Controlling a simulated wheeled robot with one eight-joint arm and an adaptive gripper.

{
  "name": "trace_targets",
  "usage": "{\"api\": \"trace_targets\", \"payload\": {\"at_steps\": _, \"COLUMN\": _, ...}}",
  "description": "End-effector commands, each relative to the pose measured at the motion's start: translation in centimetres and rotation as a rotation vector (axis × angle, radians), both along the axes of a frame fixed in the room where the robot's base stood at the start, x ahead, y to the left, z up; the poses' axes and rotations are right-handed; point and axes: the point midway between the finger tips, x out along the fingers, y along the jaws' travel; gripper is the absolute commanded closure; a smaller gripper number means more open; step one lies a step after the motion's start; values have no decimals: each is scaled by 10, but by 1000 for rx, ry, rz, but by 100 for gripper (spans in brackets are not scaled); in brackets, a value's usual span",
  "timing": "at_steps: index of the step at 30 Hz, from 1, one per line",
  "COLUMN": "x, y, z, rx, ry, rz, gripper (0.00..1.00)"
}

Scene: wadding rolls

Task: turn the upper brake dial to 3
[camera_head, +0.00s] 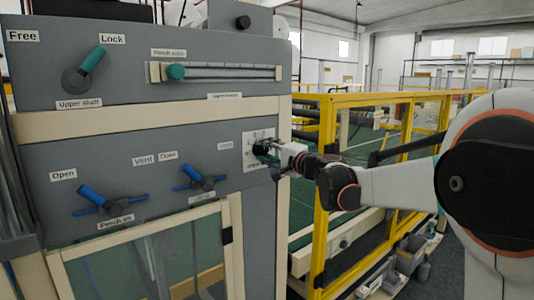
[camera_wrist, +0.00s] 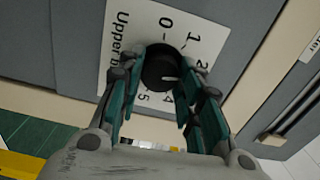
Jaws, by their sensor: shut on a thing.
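The upper brake dial (camera_wrist: 158,67) is a round black knob with a short white mark, on a white plate (camera_wrist: 126,40) lettered "Upper b…". The figures 0, 1, 2, 4 and 5 show around it; the place of the 3 is hidden by a finger. The white mark points right and slightly down in the wrist view, between the 2 and the 4. My gripper (camera_wrist: 165,64) has its teal fingers closed on both sides of the knob. In the head view my gripper (camera_head: 268,152) reaches the plate (camera_head: 250,158) from the right, covering most of the dial.
The grey panel also carries a teal-handled "Upper shaft" lever (camera_head: 90,62), a slider with a teal knob (camera_head: 175,72), and two blue handles (camera_head: 97,199) (camera_head: 197,178). A yellow frame (camera_head: 327,180) stands close behind my arm. Grey bins (camera_head: 410,255) sit on the floor.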

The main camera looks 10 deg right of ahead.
Motion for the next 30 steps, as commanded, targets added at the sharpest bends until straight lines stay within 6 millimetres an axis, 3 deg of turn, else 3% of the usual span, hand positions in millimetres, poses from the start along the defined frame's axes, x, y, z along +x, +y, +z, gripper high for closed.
{"api": "trace_targets", "payload": {"at_steps": 15, "x": 0, "y": 0, "z": -1, "rx": 386, "ry": 181, "rz": -1, "gripper": 91}}
{"api": "trace_targets", "payload": {"at_steps": 30, "x": 0, "y": 0, "z": -1, "rx": 525, "ry": 247, "rz": -1, "gripper": 91}}
